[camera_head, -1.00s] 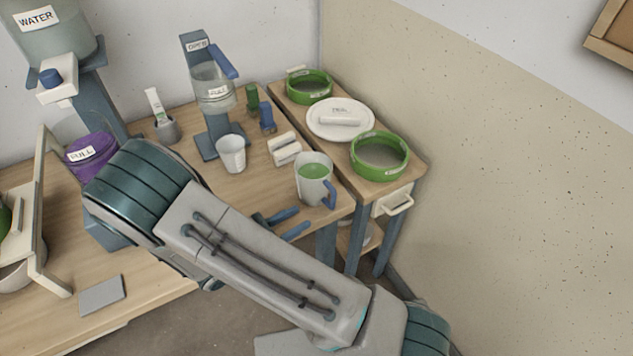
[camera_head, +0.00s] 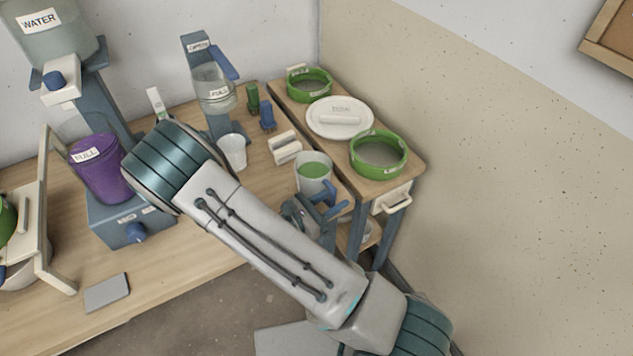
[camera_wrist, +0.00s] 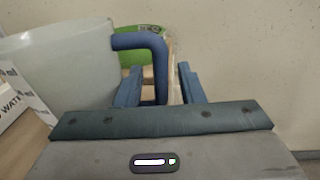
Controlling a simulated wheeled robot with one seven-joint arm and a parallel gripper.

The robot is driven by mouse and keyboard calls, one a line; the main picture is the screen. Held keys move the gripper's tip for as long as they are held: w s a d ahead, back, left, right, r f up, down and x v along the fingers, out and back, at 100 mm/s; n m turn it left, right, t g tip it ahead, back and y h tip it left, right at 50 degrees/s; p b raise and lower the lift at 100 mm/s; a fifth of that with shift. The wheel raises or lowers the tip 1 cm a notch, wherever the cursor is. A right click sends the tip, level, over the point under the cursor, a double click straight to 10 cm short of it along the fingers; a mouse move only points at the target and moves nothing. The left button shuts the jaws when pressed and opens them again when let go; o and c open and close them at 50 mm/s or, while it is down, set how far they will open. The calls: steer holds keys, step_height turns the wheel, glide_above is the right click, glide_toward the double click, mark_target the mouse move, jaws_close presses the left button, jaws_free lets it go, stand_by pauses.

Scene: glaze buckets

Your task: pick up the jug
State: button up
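The jug (camera_head: 313,172) is a pale, translucent vessel with green contents and a blue handle. It stands upright near the front right corner of the bench. In the wrist view the jug (camera_wrist: 62,72) fills the upper left, its blue handle (camera_wrist: 157,62) pointing right. My gripper (camera_head: 328,199) is at the jug's front right side. In the wrist view my gripper (camera_wrist: 160,90) is open, its blue fingers apart with the handle showing between them. I cannot tell whether either finger touches the handle. My gripper hides part of the handle in the head view.
A white cup (camera_head: 232,152) and a cream block (camera_head: 285,149) stand left of the jug. A side bench on the right holds green-rimmed bowls (camera_head: 379,155) and a white lid (camera_head: 340,117). A purple bucket (camera_head: 99,168) stands left. The wall is close on the right.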

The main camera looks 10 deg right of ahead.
steer(key=shift+c, duration=0.3)
jaws_close()
stand_by(1.1)
